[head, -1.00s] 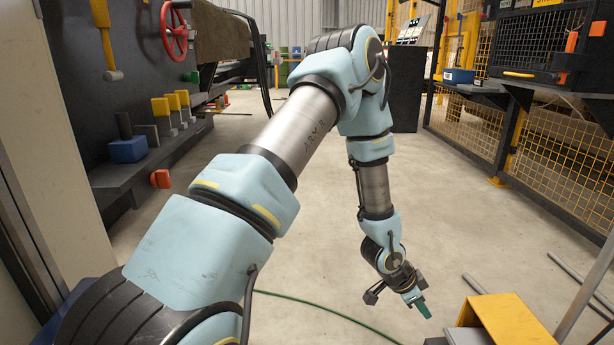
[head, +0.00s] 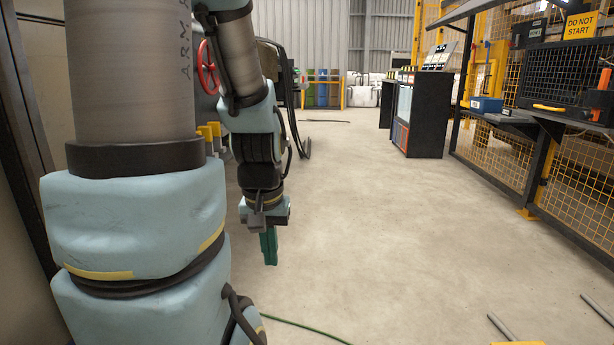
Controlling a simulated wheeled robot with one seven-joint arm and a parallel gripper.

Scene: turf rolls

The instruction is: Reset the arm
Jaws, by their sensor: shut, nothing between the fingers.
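My arm fills the left side of the head view, its large links close to the camera. Its forearm hangs down at the left of the open floor. My gripper (head: 269,248) points downward at the end of it, with green fingers closed together and nothing between them. It hangs over bare concrete floor, apart from any object. Part of the arm's upper length runs out of the top of the view.
A red valve wheel (head: 208,67) and yellow blocks (head: 209,132) show behind my arm at the left. A dark cabinet (head: 425,115) stands further back. A yellow mesh fence (head: 580,165) with a shelf and blue box (head: 486,104) lines the right. The middle floor is clear.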

